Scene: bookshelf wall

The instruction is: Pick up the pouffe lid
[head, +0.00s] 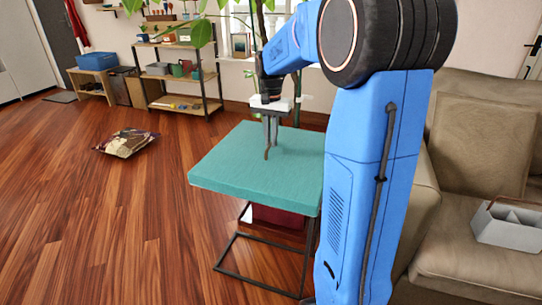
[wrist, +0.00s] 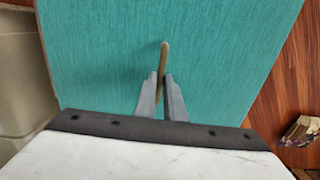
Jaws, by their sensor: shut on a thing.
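The pouffe lid (head: 235,165) is a flat teal square cushion in the middle of the head view. It sits above a thin black metal frame, and a dark red thing shows beneath it. It also fills most of the wrist view (wrist: 100,60). A thin tan loop or strap (wrist: 164,55) stands on the lid's top near its middle. My gripper (head: 270,140) points down over the lid. In the wrist view my gripper (wrist: 162,95) has its two fingers closed on the strap. Whether the lid touches the frame is hard to tell.
A beige sofa (head: 475,190) with a grey divided caddy (head: 508,225) stands at the right. A patterned cushion (head: 126,143) lies on the wooden floor at left. A shelf rack (head: 180,75) and a blue bin (head: 96,62) stand at the back.

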